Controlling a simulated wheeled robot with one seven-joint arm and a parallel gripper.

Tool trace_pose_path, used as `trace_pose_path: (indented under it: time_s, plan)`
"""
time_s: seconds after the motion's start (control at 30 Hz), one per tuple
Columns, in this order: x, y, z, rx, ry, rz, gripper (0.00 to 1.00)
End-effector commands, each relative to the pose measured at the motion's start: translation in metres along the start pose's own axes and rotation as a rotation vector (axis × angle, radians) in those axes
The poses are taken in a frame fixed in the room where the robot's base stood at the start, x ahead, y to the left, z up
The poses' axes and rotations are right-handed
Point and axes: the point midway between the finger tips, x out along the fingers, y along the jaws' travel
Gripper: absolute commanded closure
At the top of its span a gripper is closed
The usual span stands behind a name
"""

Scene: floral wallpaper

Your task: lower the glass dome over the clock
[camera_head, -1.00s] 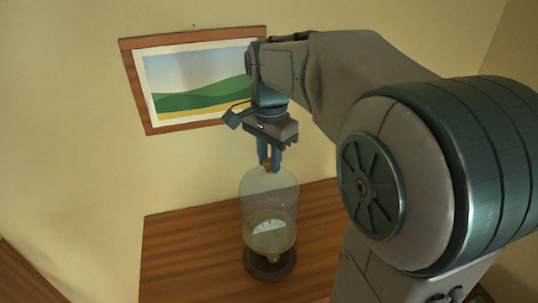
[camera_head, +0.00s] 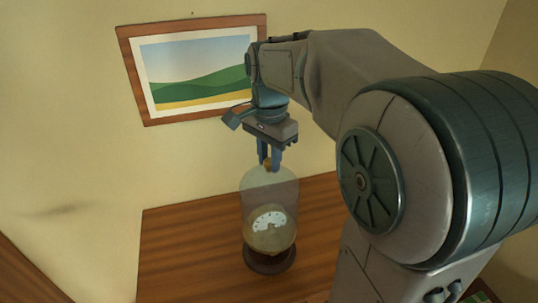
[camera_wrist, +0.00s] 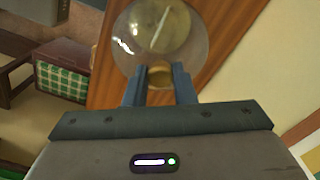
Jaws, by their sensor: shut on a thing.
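My gripper (camera_head: 268,154) points down and is shut on the knob of the glass dome (camera_head: 270,188). In the wrist view the knob (camera_wrist: 160,76) sits between the two fingers, with the round dome (camera_wrist: 130,40) beyond it. The dome is clear and upright. The clock (camera_head: 268,220), with a pale semicircular dial and brassy body, shows through the glass, so the dome surrounds at least most of it. A dark round base (camera_head: 268,264) is under them on the table. I cannot tell whether the dome's lower rim touches the base.
The wooden table (camera_head: 190,250) is bare around the base, with most free room to the left. A framed landscape picture (camera_head: 195,70) hangs on the wall behind. The wrist view also shows a green checked item (camera_wrist: 45,77) off to the left.

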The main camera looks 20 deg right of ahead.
Motion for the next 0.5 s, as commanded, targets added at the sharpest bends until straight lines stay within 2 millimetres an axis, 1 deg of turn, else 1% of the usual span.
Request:
trace_pose_path:
  time_s: [0.03, 0.23, 0.5]
  plan:
    - [0.0043, -0.0001, 0.0, 0.0, 0.001, -0.001, 1.0]
    - [0.0131, -0.0002, -0.0001, 0.0, 0.001, -0.001, 1.0]
    - [0.0131, -0.0002, 0.0, 0.0, 0.001, -0.001, 1.0]
